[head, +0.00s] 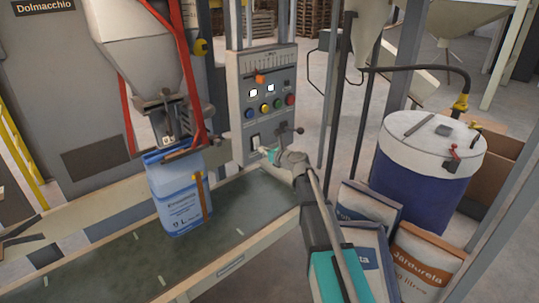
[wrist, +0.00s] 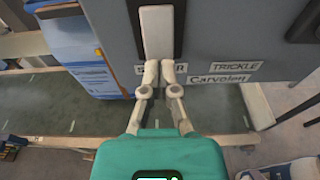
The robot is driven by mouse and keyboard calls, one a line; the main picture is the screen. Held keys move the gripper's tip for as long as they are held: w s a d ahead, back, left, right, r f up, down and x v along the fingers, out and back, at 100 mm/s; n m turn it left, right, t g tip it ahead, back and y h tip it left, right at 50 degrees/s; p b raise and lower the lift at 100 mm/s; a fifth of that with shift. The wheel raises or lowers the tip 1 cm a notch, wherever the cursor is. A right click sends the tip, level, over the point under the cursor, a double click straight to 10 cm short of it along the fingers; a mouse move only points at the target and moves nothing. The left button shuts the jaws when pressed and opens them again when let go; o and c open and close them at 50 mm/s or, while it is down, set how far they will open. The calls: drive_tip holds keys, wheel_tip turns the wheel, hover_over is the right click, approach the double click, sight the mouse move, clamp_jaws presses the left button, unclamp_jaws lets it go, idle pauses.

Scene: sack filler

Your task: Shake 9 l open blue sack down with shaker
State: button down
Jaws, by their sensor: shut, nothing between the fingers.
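The blue sack (head: 180,192), printed "9 L", stands upright on the dark conveyor bed under the filler spout (head: 167,125). Its top is up at the spout; whether it is clamped there I cannot tell. In the wrist view part of the sack (wrist: 75,35) shows at upper left. My gripper (head: 264,150) is at the lower part of the grey control panel (head: 244,92). In the wrist view my gripper (wrist: 160,70) is shut and empty, its tips just below a white rocker switch (wrist: 157,32). The tips cover part of the label there; contact is unclear. Which control is the shaker I cannot tell.
A label reading "TRICKLE" (wrist: 234,67) is right of my fingers. At right stand a blue drum (head: 420,185) and filled sacks (head: 418,258). Posts rise behind the panel.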

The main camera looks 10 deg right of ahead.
drive_tip(key=shift+w+a+f, duration=0.1)
drive_tip(key=shift+w+a, duration=0.2)
drive_tip(key=shift+w, duration=0.1)
drive_tip(key=shift+w+a+f, duration=0.15)
drive_tip(key=shift+w, duration=0.1)
idle(0.3)
drive_tip(key=s+d+f+b, duration=0.2)
drive_tip(key=s+d, duration=0.6)
drive_tip(key=s, duration=0.3)
drive_tip(key=shift+b, duration=0.3)
